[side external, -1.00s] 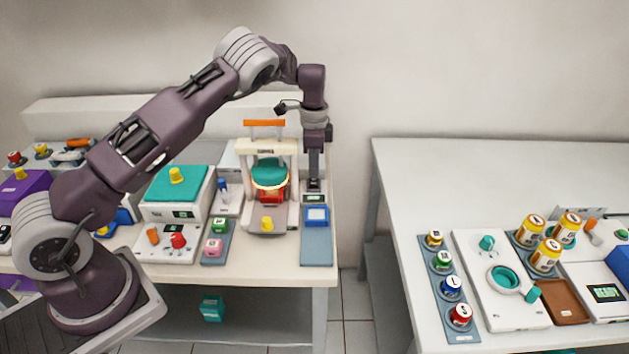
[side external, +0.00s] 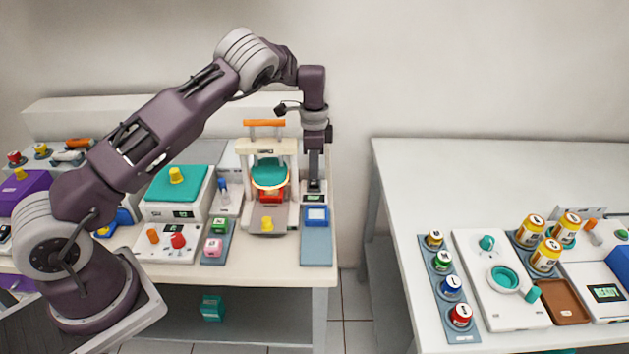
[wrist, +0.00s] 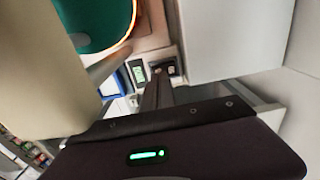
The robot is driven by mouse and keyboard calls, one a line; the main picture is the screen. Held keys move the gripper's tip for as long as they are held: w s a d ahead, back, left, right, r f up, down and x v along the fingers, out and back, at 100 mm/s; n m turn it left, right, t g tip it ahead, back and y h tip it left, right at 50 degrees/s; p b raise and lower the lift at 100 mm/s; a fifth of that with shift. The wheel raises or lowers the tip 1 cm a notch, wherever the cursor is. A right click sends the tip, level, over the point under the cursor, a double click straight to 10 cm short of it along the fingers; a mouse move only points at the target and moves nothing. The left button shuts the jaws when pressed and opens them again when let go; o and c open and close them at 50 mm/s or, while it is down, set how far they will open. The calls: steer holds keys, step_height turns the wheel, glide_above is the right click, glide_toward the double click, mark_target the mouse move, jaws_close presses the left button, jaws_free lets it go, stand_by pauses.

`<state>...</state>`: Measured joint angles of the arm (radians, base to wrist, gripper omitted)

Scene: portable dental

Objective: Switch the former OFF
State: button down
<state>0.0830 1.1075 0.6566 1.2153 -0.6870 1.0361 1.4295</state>
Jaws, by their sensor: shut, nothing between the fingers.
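The former (side external: 268,180) is the cream frame with an orange top handle, a teal dome and a glowing orange ring, at the right end of the left bench. The teal dome also shows at the top left of the wrist view (wrist: 95,22). A small green-lit display (side external: 314,198) sits at its right side and shows in the wrist view (wrist: 137,72). A dark switch (wrist: 166,68) lies next to that display. My gripper (side external: 314,183) is shut and empty, pointing down just behind the display. In the wrist view its fingers (wrist: 157,90) reach close to the switch; I cannot tell whether they touch.
A blue-framed item (side external: 317,214) on a grey-blue mat (side external: 317,250) stands in front of the display. The former's post is close on the gripper's left. The bench edge is on the right, then a floor gap and a second white table (side external: 480,170).

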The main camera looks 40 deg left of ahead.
mark_target(314, 183)
steer(key=shift+f, duration=1.15)
stand_by(0.4)
steer(key=shift+r, duration=3.55)
steer(key=s+d+r+n+t+h, duration=0.1)
steer(key=s+d+r+n, duration=0.25)
steer(key=s+r, duration=0.6)
steer(key=s+d+r+n+t+h, duration=0.15)
steer(key=s+d+r, duration=0.25)
steer(key=s+r, duration=0.55)
steer(key=s+d+r+n+t+y, duration=0.1)
steer(key=s+d+n+t+y, duration=0.1)
steer(key=s, duration=1.7)
steer(key=shift+d+n+t, duration=0.55)
steer(key=shift+d+n, duration=0.45)
steer(key=shift+d, duration=0.15)
steer(key=shift+w+r+y, duration=0.1)
steer(key=shift+r+y, duration=0.05)
steer(key=shift+y, duration=0.1)
